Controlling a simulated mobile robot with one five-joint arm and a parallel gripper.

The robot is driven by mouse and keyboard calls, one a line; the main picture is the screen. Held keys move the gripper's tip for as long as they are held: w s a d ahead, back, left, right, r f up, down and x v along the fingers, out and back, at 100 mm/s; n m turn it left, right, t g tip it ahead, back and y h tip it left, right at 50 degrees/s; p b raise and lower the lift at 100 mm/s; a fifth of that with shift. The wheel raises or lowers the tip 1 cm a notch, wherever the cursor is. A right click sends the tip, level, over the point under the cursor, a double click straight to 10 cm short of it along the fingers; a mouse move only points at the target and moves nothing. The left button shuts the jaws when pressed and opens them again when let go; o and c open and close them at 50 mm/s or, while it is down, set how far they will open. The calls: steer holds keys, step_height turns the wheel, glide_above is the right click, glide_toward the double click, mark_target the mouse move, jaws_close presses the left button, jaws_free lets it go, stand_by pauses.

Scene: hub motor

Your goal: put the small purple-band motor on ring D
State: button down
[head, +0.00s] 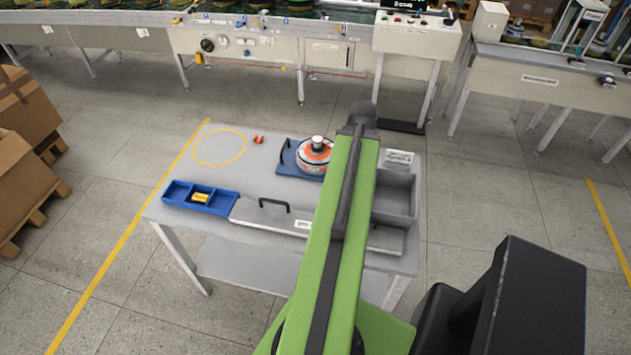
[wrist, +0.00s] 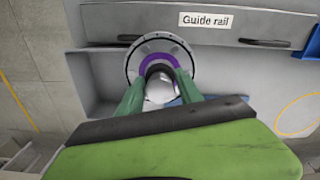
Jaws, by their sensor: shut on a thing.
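The purple-band motor (wrist: 133,64) shows in the wrist view as a round grey disc with a purple band around its hub. My gripper (wrist: 160,76) has its two green fingers closed on the upright silver and dark hub at its middle. The height of the motor above the table cannot be told. In the head view my green arm hides the gripper and this motor. A yellow ring (head: 197,157) is painted on the table's far left, empty; it also shows at the right of the wrist view (wrist: 279,119). No letter is legible on it.
An orange-band motor (head: 314,158) sits on a blue plate (head: 287,164) with a handle. A blue divided tray (head: 225,207) holds a yellow item. A guide rail cover (head: 262,228) lies along the near edge. A grey bin (head: 395,205) is at right. Small orange pieces (head: 258,139) lie by the ring.

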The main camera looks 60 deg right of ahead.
steer(key=shift+w+d+f+b, duration=0.15)
steer(key=shift+w+f+b, duration=2.35)
steer(key=shift+w+f, duration=0.2)
steer(key=shift+w+d+f+b, duration=0.15)
steer(key=shift+w+f+b, duration=2.4)
steer(key=shift+f, duration=0.1)
steer(key=c, duration=0.8)
jaws_free()
steer(key=shift+o, duration=0.2)
steer(key=shift+r, duration=0.15)
step_height(320, 180, up, 12)
steer(key=p, duration=1.2)
steer(key=shift+p, duration=0.3)
